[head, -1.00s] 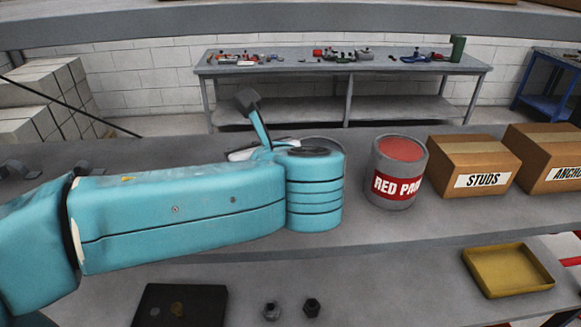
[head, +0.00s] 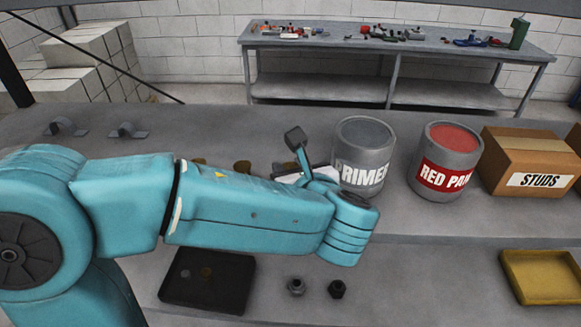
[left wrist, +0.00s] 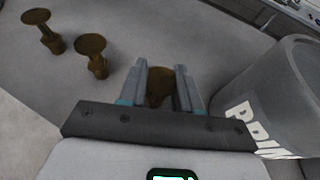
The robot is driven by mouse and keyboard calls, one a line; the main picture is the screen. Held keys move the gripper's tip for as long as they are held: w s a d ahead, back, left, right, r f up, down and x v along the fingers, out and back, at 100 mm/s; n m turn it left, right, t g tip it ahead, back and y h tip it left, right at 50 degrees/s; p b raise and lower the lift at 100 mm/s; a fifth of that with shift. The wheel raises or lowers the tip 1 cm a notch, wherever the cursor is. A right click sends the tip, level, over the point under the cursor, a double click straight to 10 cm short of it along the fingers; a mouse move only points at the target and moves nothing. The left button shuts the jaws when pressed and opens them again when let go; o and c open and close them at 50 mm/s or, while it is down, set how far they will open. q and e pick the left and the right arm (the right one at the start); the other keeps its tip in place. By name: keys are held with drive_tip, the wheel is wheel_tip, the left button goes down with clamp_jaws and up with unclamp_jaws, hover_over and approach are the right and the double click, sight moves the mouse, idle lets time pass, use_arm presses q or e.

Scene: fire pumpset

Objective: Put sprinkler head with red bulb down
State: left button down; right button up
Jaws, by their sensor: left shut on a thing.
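My left gripper (left wrist: 160,68) is shut on a brown, brass-like sprinkler head (left wrist: 160,86) in the left wrist view. Its bulb colour cannot be made out. Two similar sprinkler heads stand upright on the grey shelf to the left of the gripper, a farther one (left wrist: 42,28) and a nearer one (left wrist: 93,54). Both also show in the head view behind my left forearm, one at the left (head: 199,162) and one at the right (head: 242,167). In the head view my arm hides the held piece. Whether it touches the shelf cannot be told. My right gripper is not in view.
A PRIMER can (head: 364,152) stands close to the right of the gripper. A red paint can (head: 446,160) and a STUDS box (head: 531,163) are farther right. A black tray (head: 222,297) and two nuts sit on the lower level. Two grey clamps lie at the back left.

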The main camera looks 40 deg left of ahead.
use_arm(q)
drive_tip(key=shift+w+a, duration=0.1)
drive_tip(key=shift+a, duration=0.05)
drive_tip(key=c, duration=1.2)
unclamp_jaws()
drive_tip(key=shift+a+f, duration=0.15)
drive_tip(key=shift+f, duration=0.05)
drive_tip(key=o, duration=0.4)
drive_tip(key=shift+d+r, duration=0.1)
drive_tip(key=shift+d, duration=0.15)
drive_tip(key=shift+a+r, duration=0.15)
drive_tip(key=shift+r, duration=0.05)
drive_tip(key=b+v, duration=0.1)
drive_tip(key=v, duration=1.1)
